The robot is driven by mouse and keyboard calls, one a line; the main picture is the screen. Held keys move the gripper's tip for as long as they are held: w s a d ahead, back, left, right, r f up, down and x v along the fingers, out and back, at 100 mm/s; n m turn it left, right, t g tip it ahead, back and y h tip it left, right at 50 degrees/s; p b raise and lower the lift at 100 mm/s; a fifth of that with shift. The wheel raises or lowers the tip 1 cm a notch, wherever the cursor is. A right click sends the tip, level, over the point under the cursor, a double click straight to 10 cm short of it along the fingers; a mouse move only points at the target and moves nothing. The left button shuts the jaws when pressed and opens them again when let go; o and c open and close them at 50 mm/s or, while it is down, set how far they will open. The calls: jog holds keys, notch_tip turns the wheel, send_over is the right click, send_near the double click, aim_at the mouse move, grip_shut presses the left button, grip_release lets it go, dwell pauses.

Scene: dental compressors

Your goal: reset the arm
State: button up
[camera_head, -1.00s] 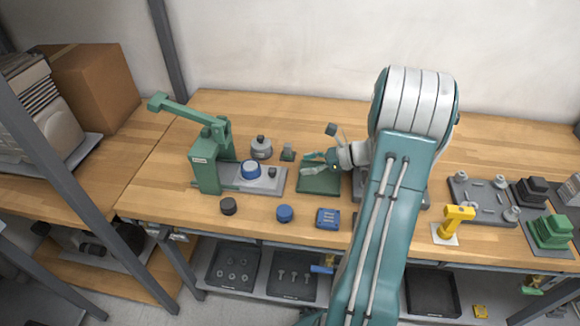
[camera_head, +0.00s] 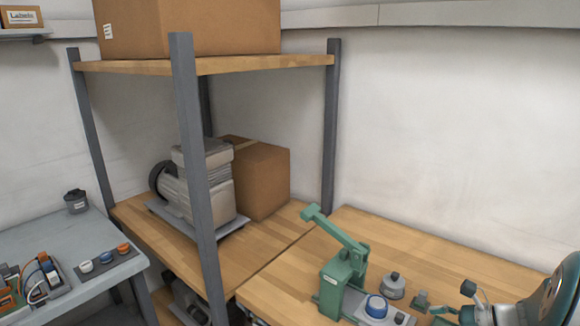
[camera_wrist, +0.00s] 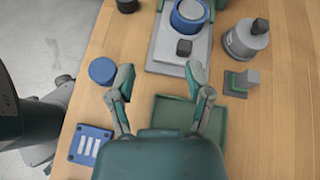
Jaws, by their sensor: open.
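My gripper (camera_wrist: 160,82) is open and empty in the wrist view, its two fingers spread above the wooden bench. Below it lies a green tray (camera_wrist: 172,113), partly hidden by my gripper's body.
A grey-and-blue round piece (camera_wrist: 189,14) sits on the press plate ahead of the fingers. A blue disc (camera_wrist: 103,70) and a blue slotted block (camera_wrist: 90,145) lie left. A grey weight (camera_wrist: 246,39) stands right. A shelf post (camera_head: 192,180) and compressor (camera_head: 200,180) are further left.

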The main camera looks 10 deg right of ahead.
jog(key=s+a+r+n+g+h, duration=0.2)
jog(key=s+a+r+n+g, duration=0.15)
jog(key=a+n, duration=0.35)
jog(key=s+a+r+n+g+h, duration=0.2)
jog(key=a+r+n, duration=0.2)
jog(key=a, duration=0.4)
jog(key=s+a+r+n+t+h, duration=0.3)
jog(key=s+a+r+n+h, duration=0.2)
jog(key=s+n, duration=0.5)
jog(key=shift+a+n+h, duration=0.3)
jog(key=shift+a+n, duration=0.95)
jog(key=shift+n, duration=0.25)
jog(key=shift+r+t, duration=0.1)
jog(key=shift+t, duration=0.15)
